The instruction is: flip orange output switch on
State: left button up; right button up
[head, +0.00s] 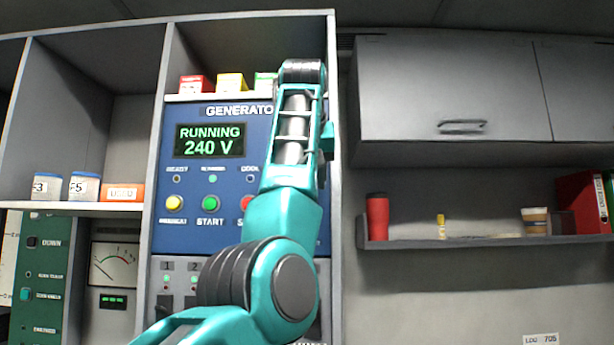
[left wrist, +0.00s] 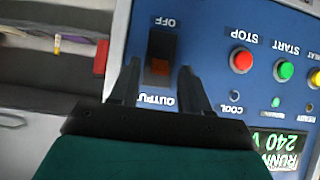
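The output switch (left wrist: 161,56) is a dark rocker with an orange part, on the blue generator panel (head: 215,235). In the upside-down left wrist view it lies between the words OFF and OUTPUT. The orange part is on the OUTPUT side. My left gripper (left wrist: 159,68) is open, with its fingers apart and pointing at the panel on either side of the switch. I cannot tell whether they touch it. In the head view my left arm hides the switch and the gripper. The panel display (head: 209,140) reads RUNNING 240 V. My right gripper is not in view.
A green START button (head: 211,203) and a red STOP button (left wrist: 241,60) are close to the switch. Small boxes (head: 231,82) stand above the panel. On the right are a shelf (head: 450,241) with a red cup (head: 377,217) and a closed cabinet (head: 440,95).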

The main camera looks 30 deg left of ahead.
pick_arm(q)
jog(key=v, duration=1.3)
jog(key=shift+a, duration=0.15)
